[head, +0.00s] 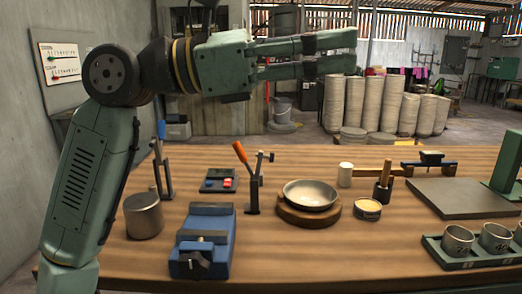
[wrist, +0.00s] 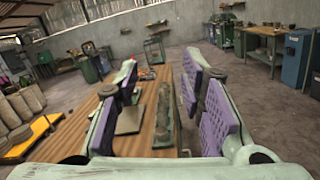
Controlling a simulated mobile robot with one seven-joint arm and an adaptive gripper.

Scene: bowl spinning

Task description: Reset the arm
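My arm is raised at the left of the head view. My gripper (head: 352,51) points right, well above the workbench (head: 215,155), and nothing is between its fingers. In the wrist view the two purple finger pads (wrist: 165,105) stand wide apart, with the bench end and the room floor seen between them. A shallow metal bowl (head: 310,192) rests on a round wooden base (head: 309,215) at the middle of the bench, below my gripper and apart from it.
A blue vise (head: 205,240), a metal cylinder (head: 143,215) and an orange-handled lever clamp (head: 252,185) stand left of the bowl. The air around my gripper is clear.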

